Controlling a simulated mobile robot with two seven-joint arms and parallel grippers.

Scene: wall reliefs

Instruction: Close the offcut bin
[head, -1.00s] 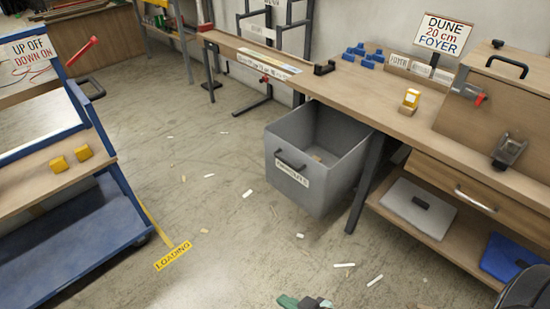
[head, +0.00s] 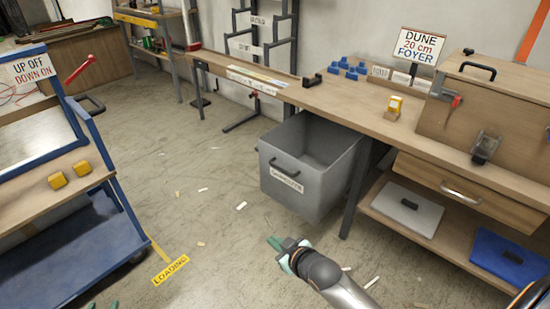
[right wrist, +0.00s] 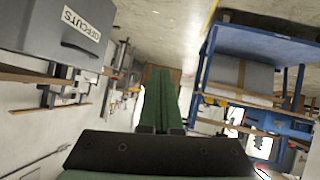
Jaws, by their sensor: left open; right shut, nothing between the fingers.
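The offcut bin (head: 318,196) is a grey open-topped box under the bench, drawn out so its open top shows. Its front has a dark bar handle (head: 285,167) and a white label. In the right wrist view the bin (right wrist: 72,22) is at the upper left, its label tilted. My right gripper (head: 273,242) is shut and empty, in front of the bin and apart from it; its green fingers (right wrist: 159,82) lie together in the right wrist view. My left gripper (head: 102,305) shows only two separated green fingertips at the bottom edge, open and empty.
The wooden bench (head: 360,115) runs above the bin; its leg (head: 355,188) stands just right of it. A drawer (head: 468,190) and low shelf are further right. A blue cart (head: 85,245) stands at the left.

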